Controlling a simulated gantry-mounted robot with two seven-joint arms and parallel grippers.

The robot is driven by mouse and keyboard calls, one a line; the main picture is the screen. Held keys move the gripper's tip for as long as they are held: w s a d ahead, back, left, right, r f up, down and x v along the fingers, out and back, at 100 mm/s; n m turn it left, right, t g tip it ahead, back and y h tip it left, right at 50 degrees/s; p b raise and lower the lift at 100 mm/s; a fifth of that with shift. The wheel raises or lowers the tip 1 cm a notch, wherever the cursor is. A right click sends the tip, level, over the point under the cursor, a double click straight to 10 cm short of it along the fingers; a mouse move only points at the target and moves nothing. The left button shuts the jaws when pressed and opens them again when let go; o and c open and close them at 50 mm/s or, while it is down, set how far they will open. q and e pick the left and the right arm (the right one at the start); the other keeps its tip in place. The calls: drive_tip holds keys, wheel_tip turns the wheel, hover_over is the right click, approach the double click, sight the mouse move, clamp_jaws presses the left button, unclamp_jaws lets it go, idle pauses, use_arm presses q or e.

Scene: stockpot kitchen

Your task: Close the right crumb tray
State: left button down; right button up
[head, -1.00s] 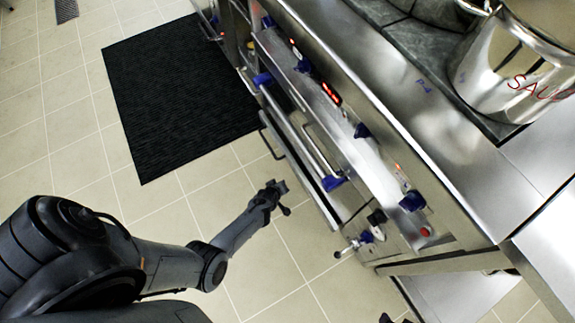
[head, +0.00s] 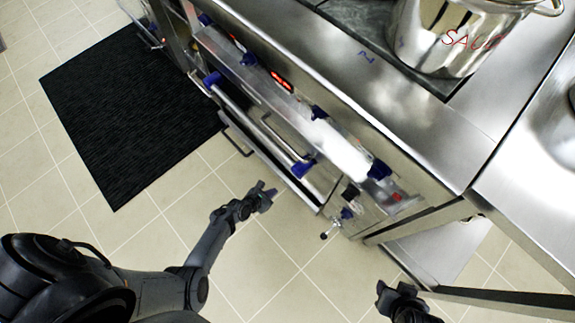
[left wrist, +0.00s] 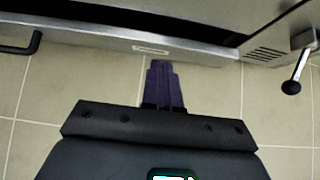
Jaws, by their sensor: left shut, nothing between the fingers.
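The crumb tray is a long, thin steel front low on the cooking range, with a black handle (head: 237,140) at its far end in the head view. In the left wrist view its steel front (left wrist: 200,55) crosses the top, with a small label, a dark gap behind it and a black handle at the left. The tray appears to stand out from the range. My left gripper (head: 266,194) is just in front of the tray's near end. Its closed, empty fingers (left wrist: 162,72) point at the tray front; contact cannot be told. My right gripper (head: 392,290) is low at the bottom edge, away from the tray.
The range front (head: 290,100) carries blue knobs and a bar handle above the tray. A drain valve with a lever (head: 330,232) sticks out right of the tray. A black mat (head: 130,105) lies on the tiled floor. A steel stockpot (head: 445,40) stands on top.

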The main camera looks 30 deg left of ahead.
use_arm(q)
drive_tip(key=s+f, duration=0.2)
drive_tip(key=s, duration=0.2)
drive_tip(key=b, duration=1.1)
approach(290, 187)
drive_tip(key=shift+g, duration=0.3)
drive_tip(key=shift+x, duration=3.2)
drive_tip(key=shift+a, duration=0.1)
